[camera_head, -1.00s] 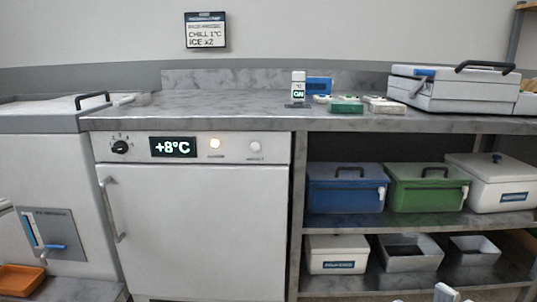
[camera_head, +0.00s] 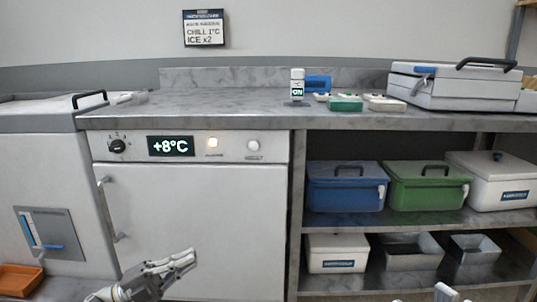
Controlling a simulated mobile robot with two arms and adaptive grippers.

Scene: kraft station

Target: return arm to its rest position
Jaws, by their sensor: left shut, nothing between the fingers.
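My left gripper (camera_head: 188,258) shows at the bottom of the head view, in front of the lower part of the white fridge door (camera_head: 200,215). Its fingers are shut with nothing between them and point up and to the right. Its wrist leaves the picture at the bottom edge. At the bottom right a small pale tip (camera_head: 445,292) shows, probably part of my right gripper; too little of it shows to tell its state.
The fridge has a vertical handle (camera_head: 108,210) and a display (camera_head: 170,146) reading +8°C. The stone counter (camera_head: 220,107) above is mostly clear. Lidded boxes, blue (camera_head: 345,195) and green (camera_head: 427,195), stand on the right shelf. An orange tray (camera_head: 20,279) is at the lower left.

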